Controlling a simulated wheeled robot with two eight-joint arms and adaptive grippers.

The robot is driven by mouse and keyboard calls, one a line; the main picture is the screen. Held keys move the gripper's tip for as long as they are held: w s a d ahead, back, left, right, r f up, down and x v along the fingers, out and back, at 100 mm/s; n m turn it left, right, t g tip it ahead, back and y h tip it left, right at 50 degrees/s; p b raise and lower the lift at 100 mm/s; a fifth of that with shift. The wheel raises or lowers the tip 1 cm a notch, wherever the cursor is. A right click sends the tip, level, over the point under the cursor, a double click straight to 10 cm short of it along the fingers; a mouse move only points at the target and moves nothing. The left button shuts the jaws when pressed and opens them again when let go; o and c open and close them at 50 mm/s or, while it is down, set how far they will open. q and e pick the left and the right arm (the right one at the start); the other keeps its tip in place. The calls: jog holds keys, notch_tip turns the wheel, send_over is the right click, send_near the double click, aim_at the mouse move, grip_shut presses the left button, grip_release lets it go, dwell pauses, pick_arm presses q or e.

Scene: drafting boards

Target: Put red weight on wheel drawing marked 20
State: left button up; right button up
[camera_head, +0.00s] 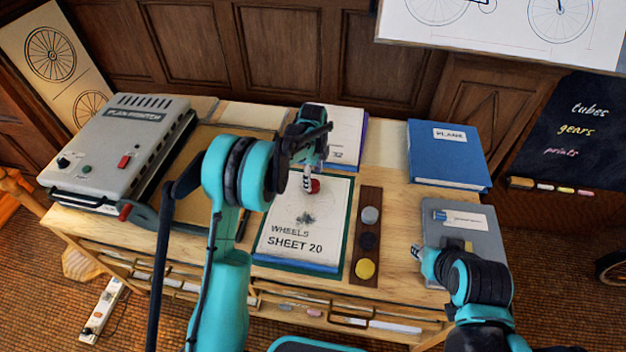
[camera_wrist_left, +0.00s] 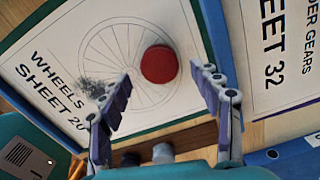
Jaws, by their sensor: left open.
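The red weight (camera_head: 313,186) lies on the wheel drawing marked Wheels Sheet 20 (camera_head: 290,243), over the upper part of the sheet. In the left wrist view the red weight (camera_wrist_left: 159,64) rests on the drawn wheel, toward its edge. My left gripper (camera_head: 308,178) is above the sheet at the weight. In the left wrist view its two fingers (camera_wrist_left: 165,92) are spread apart, one on each side of the weight, with gaps to it. My right gripper (camera_head: 418,252) is by the grey folder at the right; its fingers are too small to read.
A brown strip (camera_head: 356,237) beside the sheet holds a grey weight (camera_head: 370,215), a dark one and a yellow one (camera_head: 365,268). Sheet 32 (camera_head: 345,130) lies behind. A grey plan printer (camera_head: 125,150), a blue book (camera_head: 447,155) and a grey folder (camera_head: 470,225) flank the desk.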

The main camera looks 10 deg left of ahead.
aim_at(313, 184)
pick_arm(q)
jog(key=s+a+r+n+t+p, duration=0.1)
jog(key=s+r+n, duration=0.15)
jog(key=r, duration=0.65)
jog(key=s+a+r+n+t+p, duration=0.15)
jog(key=s+r, duration=0.25)
jog(key=r, duration=0.4)
jog(key=s+r+n+t, duration=0.1)
jog(key=s+r+n, duration=0.5)
jog(key=s, duration=0.3)
jog(key=s+a+f+n+t, duration=0.1)
jog(key=s+n+t, duration=0.1)
jog(key=s+n, duration=0.3)
jog(key=s+a+f+n+t, duration=0.1)
jog(key=s+n, duration=0.4)
jog(key=s, duration=0.4)
jog(key=shift+s+f+n+t, duration=0.3)
jog(key=shift+s+f+t, duration=0.05)
jog(key=shift+s+f, duration=0.05)
